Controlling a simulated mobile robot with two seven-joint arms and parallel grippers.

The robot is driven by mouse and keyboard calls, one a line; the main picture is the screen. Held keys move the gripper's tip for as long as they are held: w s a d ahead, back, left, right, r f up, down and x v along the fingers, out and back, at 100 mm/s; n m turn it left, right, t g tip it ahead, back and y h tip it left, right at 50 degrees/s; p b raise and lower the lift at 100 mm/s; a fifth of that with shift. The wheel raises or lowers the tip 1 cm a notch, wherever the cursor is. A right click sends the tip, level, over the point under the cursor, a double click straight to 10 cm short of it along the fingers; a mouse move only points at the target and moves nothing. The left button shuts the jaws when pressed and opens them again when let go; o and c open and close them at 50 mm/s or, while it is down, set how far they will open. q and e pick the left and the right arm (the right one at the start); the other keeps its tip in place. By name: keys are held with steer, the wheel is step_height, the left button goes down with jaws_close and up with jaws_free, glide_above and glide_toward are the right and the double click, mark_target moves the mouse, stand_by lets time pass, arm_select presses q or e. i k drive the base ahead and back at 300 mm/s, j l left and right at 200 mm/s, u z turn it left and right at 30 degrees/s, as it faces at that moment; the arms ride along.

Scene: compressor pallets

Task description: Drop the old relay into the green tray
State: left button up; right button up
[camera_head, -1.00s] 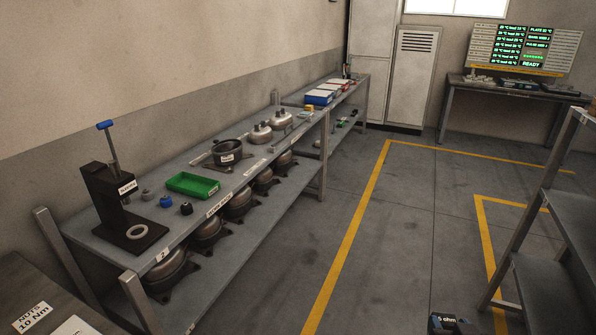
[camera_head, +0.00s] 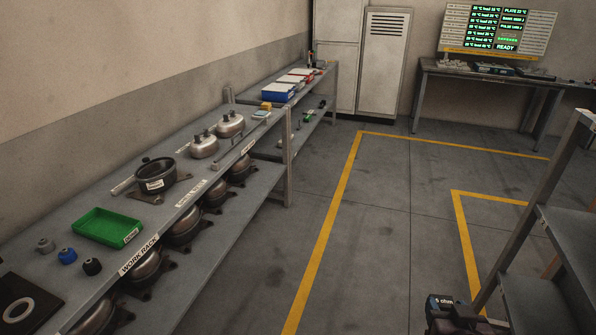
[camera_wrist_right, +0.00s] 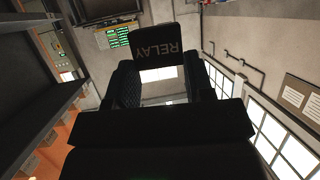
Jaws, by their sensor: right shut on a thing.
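The green tray (camera_head: 82,233) stands on the top shelf of the work rack, at the left in the head view, and looks empty. The relay is a dark block; the word RELAY shows mirrored or upside down on it in the right wrist view (camera_wrist_right: 155,43). In the head view a small dark block (camera_head: 441,301) with a "5 ohm" label shows at the bottom edge, in my right gripper (camera_head: 455,318). My right gripper is shut on the relay, far to the right of the tray over the floor. My left gripper is out of view.
Another shelf rack (camera_head: 540,245) stands close at the right. The floor between the racks is clear.

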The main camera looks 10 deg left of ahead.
mark_target(113, 240)
steer(key=i+u, duration=0.4)
steer(key=i+l+u, duration=0.15)
steer(key=i+u, duration=0.4)
steer(key=u, duration=0.2)
steer(key=i+u, duration=0.1)
steer(key=u, duration=0.3)
steer(key=i+u, duration=0.15)
steer(key=u, duration=0.2)
steer(key=i+u, duration=0.2)
steer(key=u, duration=0.2)
steer(key=i+l+u, duration=0.15)
steer(key=u, duration=0.2)
steer(key=i+l, duration=0.05)
